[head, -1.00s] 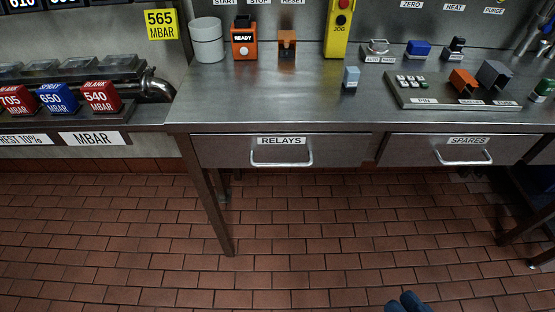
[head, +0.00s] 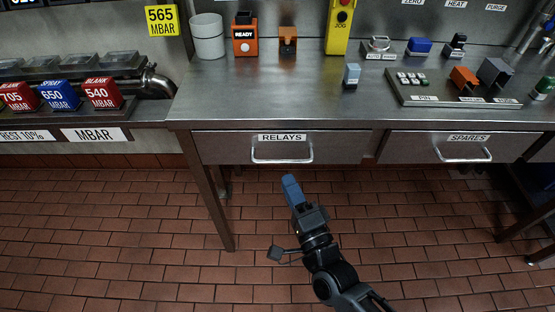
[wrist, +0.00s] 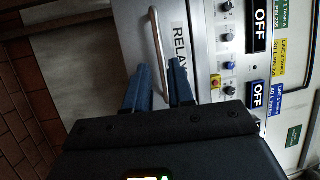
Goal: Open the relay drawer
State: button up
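The relay drawer (head: 225,148) is a steel front under the bench with a RELAYS label and a bar handle (head: 282,160). It looks closed. My gripper (head: 291,182) shows just below the handle in the head view, apart from it, fingers pointing at the drawer. In the wrist view, the two blue fingers of my gripper (wrist: 159,86) are open with a gap between them. The handle (wrist: 156,45) runs lengthwise ahead and lines up with that gap. The RELAYS label (wrist: 180,50) is right of it. Nothing is held.
The SPARES drawer (head: 400,147) with its own handle is at the right. A bench leg (head: 210,200) stands left of my arm. The benchtop (head: 270,95) carries switches, a cup and a tray. The tiled floor (head: 130,220) in front is clear.

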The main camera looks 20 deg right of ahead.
aim_at(278, 162)
jog(key=w, duration=0.2)
jog(key=w+r, duration=0.1)
jog(key=w, duration=0.4)
jog(key=shift+w+r, duration=0.2)
jog(key=shift+w, duration=0.1)
jog(key=shift+d, duration=0.1)
grip_shut()
